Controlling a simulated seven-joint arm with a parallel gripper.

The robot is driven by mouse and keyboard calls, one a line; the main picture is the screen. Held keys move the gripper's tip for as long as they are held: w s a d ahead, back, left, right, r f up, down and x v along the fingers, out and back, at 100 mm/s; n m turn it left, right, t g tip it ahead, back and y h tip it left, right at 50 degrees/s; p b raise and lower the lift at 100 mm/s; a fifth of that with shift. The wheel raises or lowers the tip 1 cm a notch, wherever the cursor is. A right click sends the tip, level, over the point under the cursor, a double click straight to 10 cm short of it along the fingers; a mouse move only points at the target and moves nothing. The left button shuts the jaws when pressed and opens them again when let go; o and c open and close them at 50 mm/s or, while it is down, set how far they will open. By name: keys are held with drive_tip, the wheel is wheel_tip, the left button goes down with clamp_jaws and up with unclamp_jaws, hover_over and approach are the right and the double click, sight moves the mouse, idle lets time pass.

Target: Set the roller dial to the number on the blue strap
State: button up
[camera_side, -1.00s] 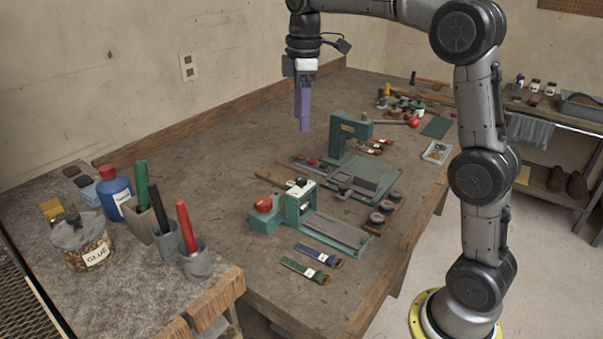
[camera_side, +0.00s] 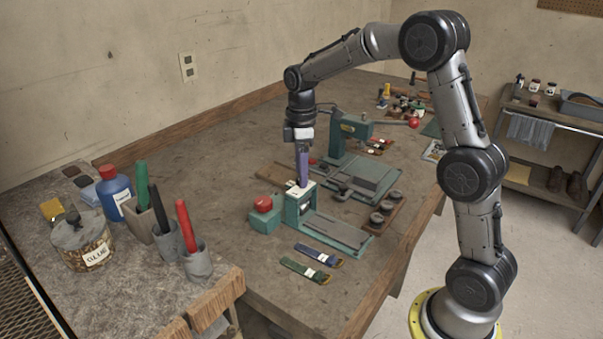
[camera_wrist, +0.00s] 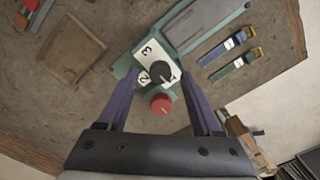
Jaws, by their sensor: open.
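The roller dial (camera_wrist: 158,72) is a black knob on a white plate with printed numbers; a 3 and a 2 are readable in the wrist view. A pale mark on the knob points toward the lower right, but its exact number is unclear. It sits on top of the teal machine (camera_side: 296,212). My gripper (camera_side: 302,184) has purple fingers pointing down just over the dial. In the wrist view the open fingers (camera_wrist: 162,76) stand on either side of the knob. Whether they touch it is unclear. The blue strap (camera_side: 330,259) lies right of the machine; its white label is too small to read.
A red button (camera_side: 263,204) is beside the dial. A green strap (camera_side: 298,267) lies next to the blue one. A second teal machine with a red-balled lever (camera_side: 413,123) stands behind. Cups, a blue bottle (camera_side: 115,190) and a glue jar (camera_side: 84,243) are at left.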

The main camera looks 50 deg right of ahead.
drive_tip(key=shift+f, duration=0.6)
clamp_jaws()
